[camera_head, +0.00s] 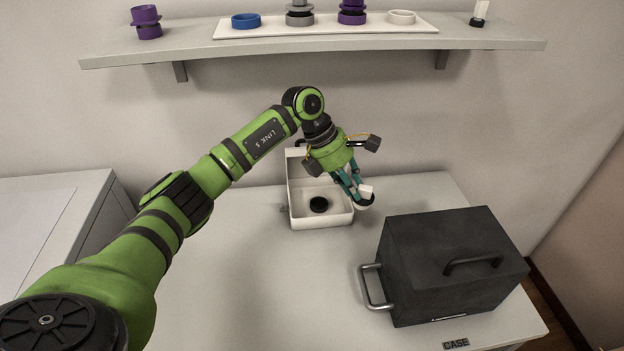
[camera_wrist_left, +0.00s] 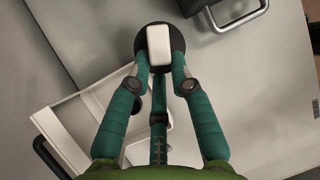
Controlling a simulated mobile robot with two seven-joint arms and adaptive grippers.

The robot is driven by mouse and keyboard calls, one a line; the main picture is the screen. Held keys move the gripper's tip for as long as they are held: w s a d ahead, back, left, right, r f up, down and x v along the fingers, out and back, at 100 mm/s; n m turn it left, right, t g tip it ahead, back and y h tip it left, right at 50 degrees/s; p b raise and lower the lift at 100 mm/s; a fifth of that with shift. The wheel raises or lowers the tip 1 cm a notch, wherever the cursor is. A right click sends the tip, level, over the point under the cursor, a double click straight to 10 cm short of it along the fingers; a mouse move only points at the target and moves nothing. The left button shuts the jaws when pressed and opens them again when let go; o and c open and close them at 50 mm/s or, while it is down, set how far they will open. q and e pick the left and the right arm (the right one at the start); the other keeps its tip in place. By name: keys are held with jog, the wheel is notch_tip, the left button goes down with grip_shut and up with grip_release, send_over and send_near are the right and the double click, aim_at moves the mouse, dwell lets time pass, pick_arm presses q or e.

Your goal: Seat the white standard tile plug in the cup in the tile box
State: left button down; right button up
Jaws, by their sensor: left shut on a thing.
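My left gripper (camera_head: 360,194) is shut on the white tile plug (camera_head: 366,190), just off the right wall of the tile box. In the left wrist view the plug's white block (camera_wrist_left: 159,46) stands out beyond the fingertips (camera_wrist_left: 160,72), over a dark round part. The white open tile box (camera_head: 322,222) stands on the table, with a dark round cup (camera_head: 319,204) on its floor. The cup looks empty. The box shows partly in the left wrist view (camera_wrist_left: 80,105), behind the fingers. My right gripper is out of view.
A black case (camera_head: 450,265) with metal handles stands at the right front. A wall shelf (camera_head: 310,45) above carries a white tray (camera_head: 325,31) of coloured parts, a purple part (camera_head: 146,22) and a white-and-black part (camera_head: 479,13). The table's left front is clear.

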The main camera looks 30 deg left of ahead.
pick_arm(q)
jog(key=w+a+f+n+t+y, duration=0.2)
jog(key=a+n, duration=0.4)
jog(key=w+a+f+n+t+y+b, duration=0.1)
jog(key=w+a+f+n+t+y, duration=0.1)
jog(key=a+n, duration=0.4)
jog(key=shift+f+n+t+b, duration=0.3)
jog(key=shift+f+n+t, duration=0.15)
jog(key=shift+f, duration=0.25)
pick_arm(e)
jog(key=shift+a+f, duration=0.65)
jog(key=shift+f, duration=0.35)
pick_arm(q)
jog(key=shift+n+y, duration=0.4)
jog(key=shift+n, duration=0.25)
jog(key=f+b, duration=0.1)
jog(key=f, duration=0.1)
jog(key=f+b, duration=0.2)
jog(key=f, duration=0.1)
jog(key=shift+s, duration=0.2)
jog(key=shift+f, duration=0.3)
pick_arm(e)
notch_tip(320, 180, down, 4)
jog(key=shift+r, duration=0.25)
